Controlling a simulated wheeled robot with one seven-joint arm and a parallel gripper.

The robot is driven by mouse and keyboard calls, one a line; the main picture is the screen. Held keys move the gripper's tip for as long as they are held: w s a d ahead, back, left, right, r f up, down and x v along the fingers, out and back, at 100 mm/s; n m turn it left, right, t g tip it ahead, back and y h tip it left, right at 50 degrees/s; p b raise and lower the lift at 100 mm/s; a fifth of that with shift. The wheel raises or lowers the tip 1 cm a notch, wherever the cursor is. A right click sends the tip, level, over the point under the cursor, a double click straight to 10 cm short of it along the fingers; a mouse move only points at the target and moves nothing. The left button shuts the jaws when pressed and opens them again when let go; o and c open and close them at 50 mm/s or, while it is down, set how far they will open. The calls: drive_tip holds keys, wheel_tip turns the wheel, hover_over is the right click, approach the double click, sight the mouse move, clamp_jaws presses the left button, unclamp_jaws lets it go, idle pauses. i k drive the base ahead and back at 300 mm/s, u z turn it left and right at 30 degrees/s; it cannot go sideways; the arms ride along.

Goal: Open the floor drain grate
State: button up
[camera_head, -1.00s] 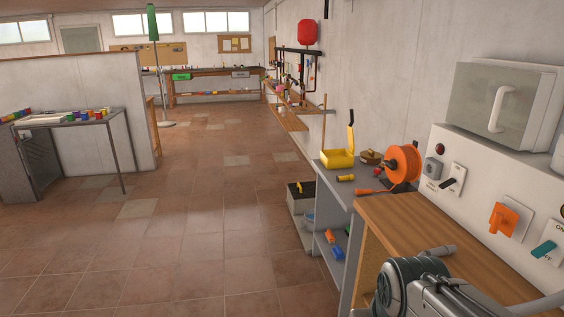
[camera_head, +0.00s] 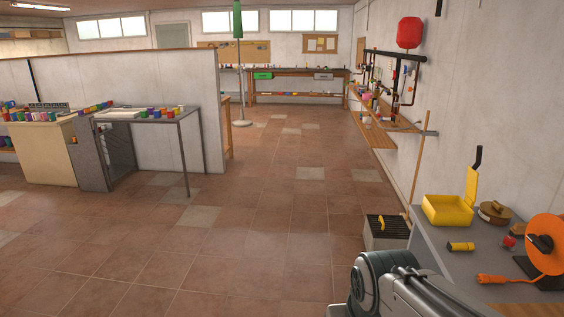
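A low pale box (camera_head: 384,243) stands on the tiled floor against the end of the grey workbench. Its top is a dark slatted grate (camera_head: 374,224) with a small yellow part, perhaps a handle, on it. The grate looks closed and lies flat; this may be the floor drain grate, but it is small in view. Part of my arm shows at the bottom right, below the box and in front of the bench. My gripper is not in view.
The grey workbench (camera_head: 438,246) at right holds a yellow open box (camera_head: 449,209), a yellow flashlight (camera_head: 460,247) and an orange cable reel (camera_head: 547,243). A broom-like stick (camera_head: 417,165) leans by the wall. A table (camera_head: 150,115) stands left. The tiled floor between is clear.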

sight(389, 223)
drive_tip(key=u, duration=0.1)
drive_tip(key=i, duration=1.65)
drive_tip(key=z, duration=0.3)
drive_tip(key=i, duration=1.6)
drive_tip(key=z, duration=0.85)
drive_tip(key=i, duration=1.35)
drive_tip(key=z, duration=0.4)
